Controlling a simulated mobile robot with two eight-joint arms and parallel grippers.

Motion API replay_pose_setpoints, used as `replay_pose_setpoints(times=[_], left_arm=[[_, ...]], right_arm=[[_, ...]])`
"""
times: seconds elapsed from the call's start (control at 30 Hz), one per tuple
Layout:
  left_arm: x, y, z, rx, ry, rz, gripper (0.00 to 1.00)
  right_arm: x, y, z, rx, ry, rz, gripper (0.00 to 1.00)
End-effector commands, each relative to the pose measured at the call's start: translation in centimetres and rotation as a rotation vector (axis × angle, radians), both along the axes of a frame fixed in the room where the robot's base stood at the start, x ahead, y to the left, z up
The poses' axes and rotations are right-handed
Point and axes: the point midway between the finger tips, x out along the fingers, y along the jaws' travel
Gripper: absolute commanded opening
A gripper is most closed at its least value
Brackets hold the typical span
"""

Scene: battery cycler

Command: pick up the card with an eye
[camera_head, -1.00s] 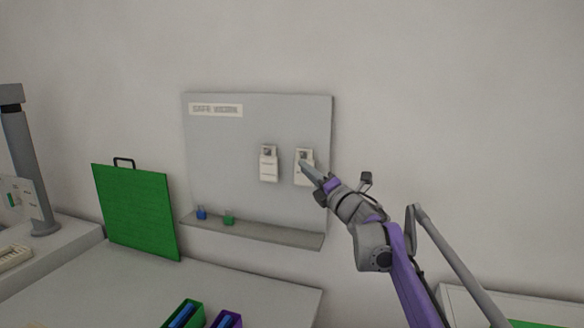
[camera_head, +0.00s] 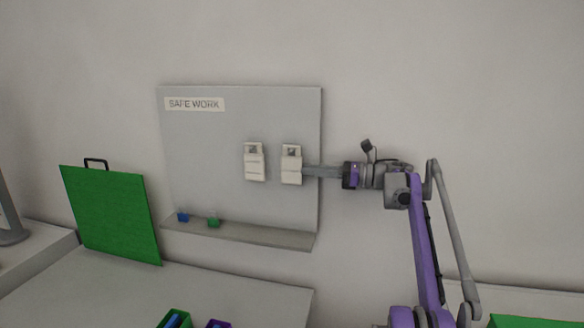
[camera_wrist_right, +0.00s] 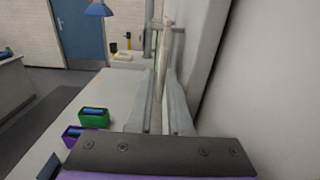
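Two white cards hang side by side on the grey board headed "SAFE WORK": a left card (camera_head: 254,164) and a right card (camera_head: 291,166). Each has a small grey picture at its top, too small to tell which shows an eye. My right gripper (camera_head: 307,171) reaches in from the right, level with the board, its tips at the right card's right edge. In the right wrist view my right gripper (camera_wrist_right: 160,88) has its two fingers apart, with a pale upright shape between or beyond the tips. I cannot tell whether they touch the card. My left gripper is out of view.
The grey board (camera_head: 225,130) has a ledge (camera_head: 250,234) below, holding a small blue lock (camera_head: 183,217) and a green lock (camera_head: 213,222). A green panel (camera_head: 110,215) leans on the left. A green bin (camera_wrist_right: 94,118) and a purple bin (camera_wrist_right: 73,133) stand on the bench.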

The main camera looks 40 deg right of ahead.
Motion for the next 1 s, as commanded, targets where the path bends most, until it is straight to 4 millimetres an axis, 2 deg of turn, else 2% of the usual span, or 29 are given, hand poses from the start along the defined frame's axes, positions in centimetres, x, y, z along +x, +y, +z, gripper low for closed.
replay_pose_setpoints(times=[0.17, 0.43, 0.7, 0.8, 1.0], left_arm=[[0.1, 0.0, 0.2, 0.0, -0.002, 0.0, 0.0], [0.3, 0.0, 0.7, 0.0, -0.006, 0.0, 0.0], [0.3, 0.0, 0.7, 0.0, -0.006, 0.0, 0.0], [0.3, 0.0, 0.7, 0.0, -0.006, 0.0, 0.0], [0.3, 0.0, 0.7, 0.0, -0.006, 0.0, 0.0]], right_arm=[[1.1, 0.8, 0.1, 0.001, -0.001, 0.001, 0.17], [4.2, 3.2, 0.3, 0.001, 0.0, 0.002, 0.17], [4.6, 3.5, 0.3, 0.001, 0.0, -0.002, 0.17], [4.6, 3.5, 0.3, 0.001, 0.0, -0.002, 0.0], [4.6, 3.5, 0.3, 0.001, 0.0, -0.002, 0.0]])
